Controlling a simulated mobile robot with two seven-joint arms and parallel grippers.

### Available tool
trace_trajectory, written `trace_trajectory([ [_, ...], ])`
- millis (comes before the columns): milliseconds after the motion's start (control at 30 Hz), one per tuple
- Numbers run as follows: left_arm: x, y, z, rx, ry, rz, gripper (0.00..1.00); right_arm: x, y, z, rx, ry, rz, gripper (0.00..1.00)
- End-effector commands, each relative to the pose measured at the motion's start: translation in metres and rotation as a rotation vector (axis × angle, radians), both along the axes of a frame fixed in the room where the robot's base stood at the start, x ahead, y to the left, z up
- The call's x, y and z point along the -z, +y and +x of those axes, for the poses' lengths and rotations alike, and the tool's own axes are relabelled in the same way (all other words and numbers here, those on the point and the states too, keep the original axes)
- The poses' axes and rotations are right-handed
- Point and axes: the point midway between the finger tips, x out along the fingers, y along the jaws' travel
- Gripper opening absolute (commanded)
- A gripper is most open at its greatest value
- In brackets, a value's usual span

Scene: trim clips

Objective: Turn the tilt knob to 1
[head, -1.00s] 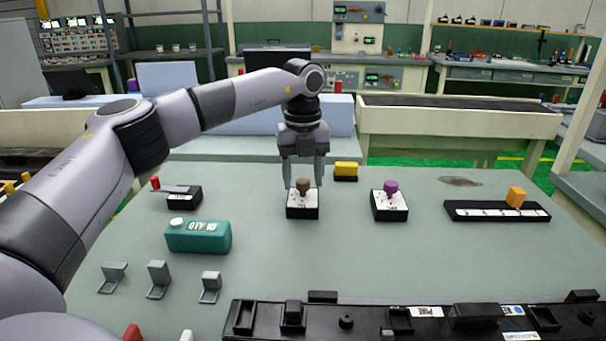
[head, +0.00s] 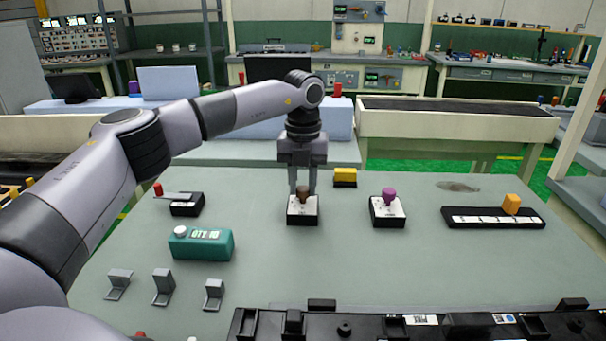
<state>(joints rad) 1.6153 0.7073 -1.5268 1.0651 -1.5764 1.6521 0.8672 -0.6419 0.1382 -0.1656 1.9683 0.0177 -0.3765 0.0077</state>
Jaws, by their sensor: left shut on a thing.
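A brown knob (head: 302,194) stands on a small black box with a white dial face (head: 302,212) in the middle of the table. My left gripper (head: 302,190) points down from above, its two fingers closed on the sides of the brown knob. A purple knob (head: 389,196) on a similar box (head: 388,213) stands to the right, with nothing touching it. The dial markings are too small to read, so I cannot tell which knob is named tilt. My right gripper is out of view.
A lever box (head: 186,208) and a teal box (head: 203,244) stand to the left, with several grey brackets (head: 163,287) in front. A slider strip (head: 490,218) with an orange handle lies right. A yellow block (head: 345,176) sits behind. A black rail (head: 380,326) crosses the front edge.

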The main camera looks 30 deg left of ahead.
Motion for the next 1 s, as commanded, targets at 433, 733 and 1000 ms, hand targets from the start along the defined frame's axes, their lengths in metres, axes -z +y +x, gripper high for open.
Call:
trace_trajectory([
  [433,-0.004,0.001,0.000,0.421,-0.001,-0.001,0.01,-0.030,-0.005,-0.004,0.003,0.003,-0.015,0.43],
  [733,-0.003,0.001,0.001,0.705,-0.003,-0.001,0.01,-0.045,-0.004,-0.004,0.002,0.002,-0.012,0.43],
  [1000,-0.003,0.001,0.001,0.956,-0.005,0.001,0.01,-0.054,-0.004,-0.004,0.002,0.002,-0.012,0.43],
])
